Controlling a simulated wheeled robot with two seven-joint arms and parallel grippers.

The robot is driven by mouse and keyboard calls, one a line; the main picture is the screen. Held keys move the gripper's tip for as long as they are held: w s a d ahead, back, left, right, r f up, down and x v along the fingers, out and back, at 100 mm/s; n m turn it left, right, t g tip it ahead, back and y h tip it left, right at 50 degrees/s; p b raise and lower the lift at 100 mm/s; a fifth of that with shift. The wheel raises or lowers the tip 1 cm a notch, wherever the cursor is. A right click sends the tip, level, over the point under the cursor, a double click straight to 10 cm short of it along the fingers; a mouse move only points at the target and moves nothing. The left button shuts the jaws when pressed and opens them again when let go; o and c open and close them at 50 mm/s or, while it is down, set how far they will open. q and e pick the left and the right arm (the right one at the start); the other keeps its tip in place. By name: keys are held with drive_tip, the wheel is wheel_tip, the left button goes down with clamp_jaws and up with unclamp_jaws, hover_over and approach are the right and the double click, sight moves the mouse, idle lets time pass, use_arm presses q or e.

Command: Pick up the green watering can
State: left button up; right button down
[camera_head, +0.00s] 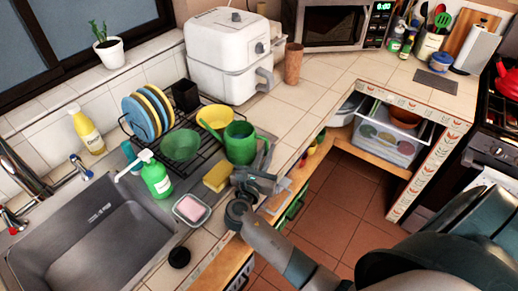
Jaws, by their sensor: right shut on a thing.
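The green watering can (240,143) stands upright at the right end of the dish rack on the tiled counter, by the counter's front edge. My right gripper (264,160) reaches up from the lower right to the can's near right side. Its fingers are shut at the can's side; the exact contact is small and partly hidden by the gripper itself. My left gripper is not in view.
A green bowl (181,145), a yellow bowl (215,115) and plates (146,115) crowd the rack. A yellow sponge (217,177) and soap dish (191,209) lie close to the gripper. The sink (85,240) is left.

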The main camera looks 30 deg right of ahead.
sight(268, 144)
drive_tip(key=shift+r, duration=0.2)
drive_tip(key=shift+r+b, duration=0.4)
drive_tip(key=shift+r, duration=1.3)
drive_tip(key=shift+s+d+r, duration=0.15)
drive_tip(key=shift+d+r, duration=0.05)
drive_tip(key=shift+r, duration=0.05)
drive_tip(key=s+d+r+b, duration=0.1)
drive_tip(key=s+d+r, duration=0.5)
drive_tip(key=s+d, duration=0.2)
drive_tip(key=shift+r, duration=0.35)
drive_tip(key=shift+a, duration=0.1)
